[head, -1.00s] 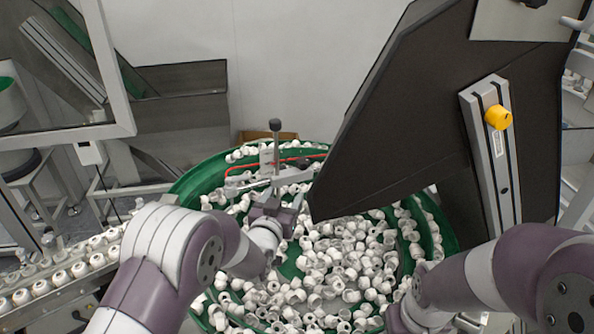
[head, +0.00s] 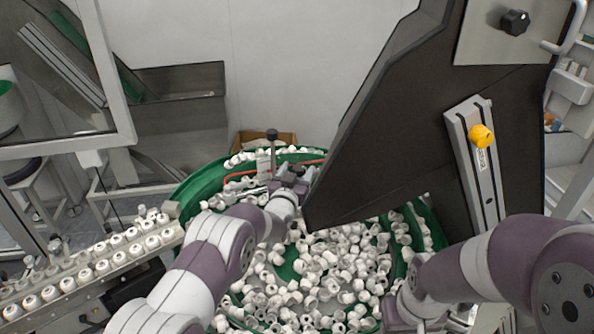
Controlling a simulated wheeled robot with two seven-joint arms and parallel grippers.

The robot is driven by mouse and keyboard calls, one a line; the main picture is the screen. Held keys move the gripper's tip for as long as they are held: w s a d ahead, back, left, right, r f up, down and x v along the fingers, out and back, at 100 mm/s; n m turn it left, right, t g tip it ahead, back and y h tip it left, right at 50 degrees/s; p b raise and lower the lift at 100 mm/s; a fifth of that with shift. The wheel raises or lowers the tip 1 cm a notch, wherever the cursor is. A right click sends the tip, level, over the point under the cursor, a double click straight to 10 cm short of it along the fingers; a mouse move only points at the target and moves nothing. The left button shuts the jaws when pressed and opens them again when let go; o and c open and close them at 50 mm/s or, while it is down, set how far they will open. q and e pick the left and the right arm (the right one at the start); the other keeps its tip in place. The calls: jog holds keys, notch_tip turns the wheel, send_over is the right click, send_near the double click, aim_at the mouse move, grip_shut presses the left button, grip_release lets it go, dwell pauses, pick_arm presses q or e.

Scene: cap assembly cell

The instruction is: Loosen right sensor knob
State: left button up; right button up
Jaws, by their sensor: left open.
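A thin post with a round black knob (head: 272,134) on top stands upright at the far side of the green bowl. Small sensor bracket parts (head: 263,163) sit beside this post, partly hidden. My left gripper (head: 287,176) reaches over the bowl to the bracket parts, just right of and below the black knob. It is open; its fingertips are small and partly hidden, and I cannot tell whether they touch anything. I cannot tell which part is the right sensor knob.
The green bowl (head: 196,184) holds many white caps. A large dark panel (head: 400,150) overhangs its right side, with a yellow knob (head: 481,135) and a black knob (head: 515,22). A cap conveyor (head: 95,285) runs at the left. A cardboard box (head: 290,138) stands behind.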

pick_arm(q)
jog(key=shift+s, duration=0.1)
jog(key=c, duration=1.1)
jog(key=shift+o, duration=0.2)
jog(key=b, duration=0.1)
jog(key=n+y+b, duration=0.1)
jog(key=y+b, duration=0.1)
jog(key=shift+d+f, duration=0.25)
jog(key=shift+d, duration=0.05)
jog(key=n+y, duration=0.1)
jog(key=n+y+b, duration=0.1)
jog(key=y, duration=0.1)
jog(key=shift+r+t, duration=0.3)
pick_arm(e)
notch_tip(320, 180, down, 4)
pick_arm(q)
jog(key=o, duration=1.1)
jog(key=shift+c, duration=0.2)
